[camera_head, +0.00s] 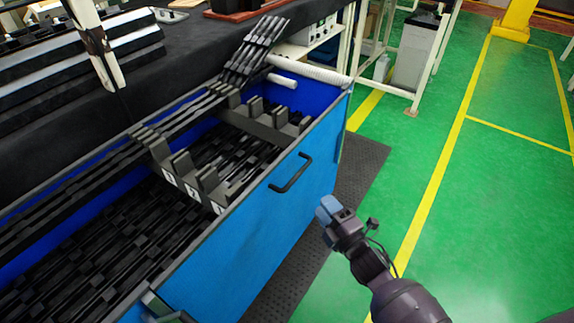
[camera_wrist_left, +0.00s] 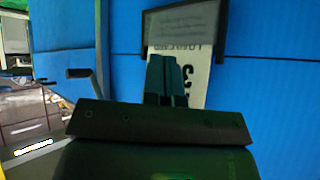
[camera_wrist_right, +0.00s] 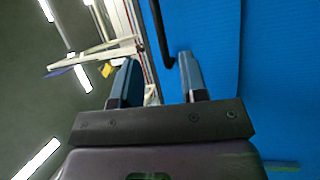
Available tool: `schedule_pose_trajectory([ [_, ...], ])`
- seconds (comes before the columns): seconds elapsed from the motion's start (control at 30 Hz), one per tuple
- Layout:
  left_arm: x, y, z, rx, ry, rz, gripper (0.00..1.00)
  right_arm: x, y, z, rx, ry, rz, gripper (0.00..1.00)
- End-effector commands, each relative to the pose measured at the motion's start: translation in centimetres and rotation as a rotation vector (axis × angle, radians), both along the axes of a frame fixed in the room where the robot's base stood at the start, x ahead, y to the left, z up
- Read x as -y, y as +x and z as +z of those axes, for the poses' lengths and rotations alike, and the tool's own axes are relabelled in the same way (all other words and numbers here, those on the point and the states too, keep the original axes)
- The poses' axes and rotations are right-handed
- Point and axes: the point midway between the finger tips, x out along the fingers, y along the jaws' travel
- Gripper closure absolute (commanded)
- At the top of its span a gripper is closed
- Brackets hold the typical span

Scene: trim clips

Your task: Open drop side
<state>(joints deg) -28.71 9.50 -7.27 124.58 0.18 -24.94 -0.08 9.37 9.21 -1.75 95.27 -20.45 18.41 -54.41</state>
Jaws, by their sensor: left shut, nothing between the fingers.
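The blue drop side (camera_head: 255,225) is upright and closed on the front of a large blue bin. A black bar handle (camera_head: 291,172) is fixed to it. My right gripper (camera_head: 328,209) is in front of the panel, below and to the right of the handle and apart from it. In the right wrist view its fingers (camera_wrist_right: 158,80) are open and empty, with the handle (camera_wrist_right: 162,35) beyond them. My left gripper (camera_wrist_left: 167,80) is shut and empty, facing a blue panel with a white label (camera_wrist_left: 195,68). I cannot make it out in the head view.
The bin holds black trim strips (camera_head: 110,225) and dark numbered dividers (camera_head: 180,170). A white roller (camera_head: 310,70) lies along its far end. A dark mat (camera_head: 350,185) borders the bin. Green floor (camera_head: 480,200) is clear on the right. A shelf with a grey bin (camera_head: 415,50) stands behind.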

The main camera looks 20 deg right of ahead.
Motion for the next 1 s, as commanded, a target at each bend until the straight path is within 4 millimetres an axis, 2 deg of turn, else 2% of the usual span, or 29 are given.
schedule_pose_trajectory([
  [0.27, 0.1, 0.0, -0.4, -0.007, -0.001, -0.002, 1.00, -0.8, 2.2, 0.4, 0.042, -0.048, 0.011, 0.60],
  [0.7, 0.3, -0.8, -1.4, -0.030, -0.005, -0.001, 1.00, -2.6, 8.8, 1.4, 0.038, -0.044, 0.011, 0.60],
  [1.0, 0.4, -0.4, -1.4, -0.021, -0.002, -0.008, 1.00, -3.1, 11.0, 1.9, 0.037, -0.044, 0.010, 0.60],
])
